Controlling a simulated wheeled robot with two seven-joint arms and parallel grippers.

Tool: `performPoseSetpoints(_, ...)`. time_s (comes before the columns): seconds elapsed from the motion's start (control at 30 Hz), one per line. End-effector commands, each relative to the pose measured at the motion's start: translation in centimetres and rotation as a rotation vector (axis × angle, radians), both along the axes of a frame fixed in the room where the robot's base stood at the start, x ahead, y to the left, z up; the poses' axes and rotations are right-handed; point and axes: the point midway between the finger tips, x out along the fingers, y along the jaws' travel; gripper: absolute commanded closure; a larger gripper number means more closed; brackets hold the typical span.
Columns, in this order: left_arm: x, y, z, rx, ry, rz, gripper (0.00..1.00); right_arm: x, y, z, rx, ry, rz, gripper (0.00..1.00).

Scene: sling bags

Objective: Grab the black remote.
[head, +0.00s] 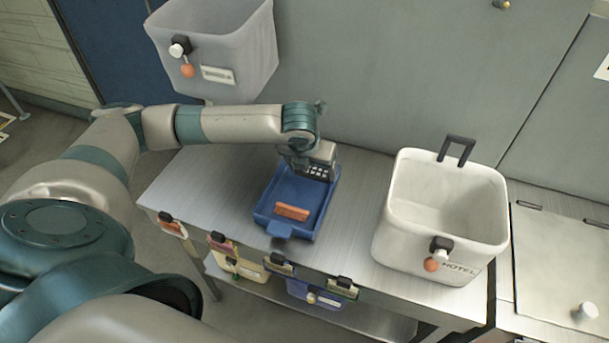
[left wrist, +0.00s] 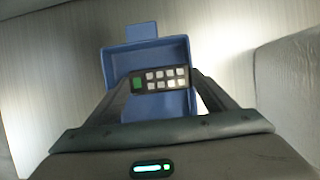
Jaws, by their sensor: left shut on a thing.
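The black remote (left wrist: 160,79) with pale buttons and one green button lies crosswise between the fingers of my left gripper (left wrist: 162,82) in the left wrist view. The gripper is shut on it. In the head view the remote (head: 316,172) shows at the far end of a blue tray (head: 262,212), just under my left gripper (head: 310,165). I cannot tell whether the remote still touches the tray. The right gripper is in neither view.
An orange block (head: 292,212) lies in the blue tray. A white bin (head: 392,215) stands to the right on the metal table (head: 205,178). A grey bin (head: 220,62) is behind at upper left. Tagged clips line the table's front edge.

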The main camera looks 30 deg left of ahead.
Motion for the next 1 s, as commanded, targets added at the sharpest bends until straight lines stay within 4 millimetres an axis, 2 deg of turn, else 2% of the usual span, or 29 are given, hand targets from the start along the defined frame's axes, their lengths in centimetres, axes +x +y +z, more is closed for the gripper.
performPoseSetpoints(0.03,0.2,-1.2,0.5,-0.003,-0.006,-0.005,0.45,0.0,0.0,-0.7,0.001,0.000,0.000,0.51)
performPoseSetpoints(0.2,0.2,-4.5,2.5,-0.003,-0.006,-0.004,0.45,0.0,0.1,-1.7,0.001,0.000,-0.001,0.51)
performPoseSetpoints(0.43,0.1,-7.8,4.6,-0.002,-0.005,-0.001,0.45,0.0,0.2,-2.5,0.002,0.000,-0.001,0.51)
performPoseSetpoints(0.6,0.1,-8.9,5.4,0.000,-0.003,0.001,0.45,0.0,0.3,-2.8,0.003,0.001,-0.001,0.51)
performPoseSetpoints(1.0,0.0,-9.1,5.6,0.001,-0.002,0.002,0.45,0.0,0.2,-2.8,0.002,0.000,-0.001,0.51)
